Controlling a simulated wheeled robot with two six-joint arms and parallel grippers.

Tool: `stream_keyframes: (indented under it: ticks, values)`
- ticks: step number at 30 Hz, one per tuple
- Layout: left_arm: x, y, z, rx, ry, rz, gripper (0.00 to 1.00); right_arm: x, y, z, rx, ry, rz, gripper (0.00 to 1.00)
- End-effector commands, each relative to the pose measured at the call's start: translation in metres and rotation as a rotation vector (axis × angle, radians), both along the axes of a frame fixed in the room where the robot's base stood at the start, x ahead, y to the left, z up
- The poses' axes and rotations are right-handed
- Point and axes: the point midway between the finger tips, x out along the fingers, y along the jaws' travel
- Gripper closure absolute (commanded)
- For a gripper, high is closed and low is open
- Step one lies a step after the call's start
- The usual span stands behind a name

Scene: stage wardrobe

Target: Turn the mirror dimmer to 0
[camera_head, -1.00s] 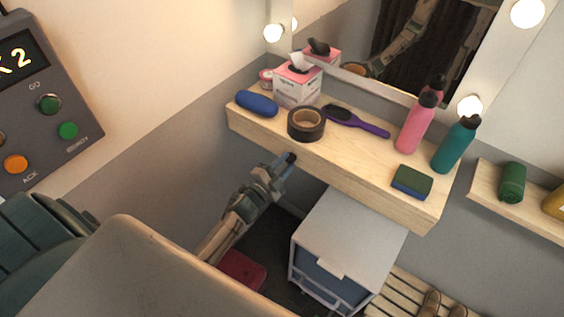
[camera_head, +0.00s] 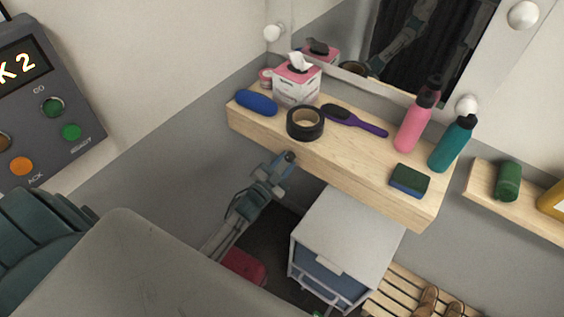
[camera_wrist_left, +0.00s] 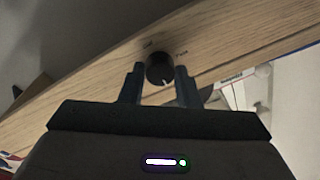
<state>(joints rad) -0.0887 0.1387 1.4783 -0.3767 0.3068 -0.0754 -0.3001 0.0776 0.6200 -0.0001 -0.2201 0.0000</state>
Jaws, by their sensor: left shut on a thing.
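The mirror dimmer is a small round black knob (camera_wrist_left: 160,69) on the front edge of the wooden shelf. It also shows in the head view (camera_head: 290,156). In the left wrist view a white pointer mark on it points down and slightly right; small labels beside it are too blurred to read. My left gripper (camera_wrist_left: 159,76) is shut on the knob, one finger on each side. In the head view my left gripper (camera_head: 281,164) reaches up to the shelf's front. The mirror (camera_head: 385,45) has round bulbs (camera_head: 523,15) that look unlit. My right gripper is not in view.
The shelf (camera_head: 350,165) holds a tissue box (camera_head: 297,87), black tape roll (camera_head: 305,123), purple brush (camera_head: 357,121), pink bottle (camera_head: 413,128), teal bottle (camera_head: 452,145) and sponge (camera_head: 409,181). A white cabinet (camera_head: 347,232) stands below. A control panel (camera_head: 50,110) is at left.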

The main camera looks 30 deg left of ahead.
Motion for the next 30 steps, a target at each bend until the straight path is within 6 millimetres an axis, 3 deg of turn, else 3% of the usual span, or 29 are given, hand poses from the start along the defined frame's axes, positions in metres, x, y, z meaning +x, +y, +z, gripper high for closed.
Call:
stream_keyframes:
  ticks: [1,8,9,12,23,30]
  values:
    - [0.003,0.0,0.008,-0.003,-0.014,-0.002,0.93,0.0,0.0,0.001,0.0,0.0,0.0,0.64]
    - [0.003,0.0,0.008,-0.003,-0.016,-0.002,0.93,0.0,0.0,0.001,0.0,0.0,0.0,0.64]
    - [0.003,0.0,0.009,-0.002,-0.016,-0.002,0.65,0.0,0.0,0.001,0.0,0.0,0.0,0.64]
    - [0.003,0.0,0.007,-0.002,-0.013,-0.001,0.49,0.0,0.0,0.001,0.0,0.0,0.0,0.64]
    - [-0.004,0.001,0.001,-0.001,-0.005,-0.001,0.49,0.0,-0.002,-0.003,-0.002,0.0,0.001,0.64]
    - [-0.042,0.007,-0.006,0.0,-0.005,-0.001,0.49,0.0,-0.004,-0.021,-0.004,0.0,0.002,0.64]
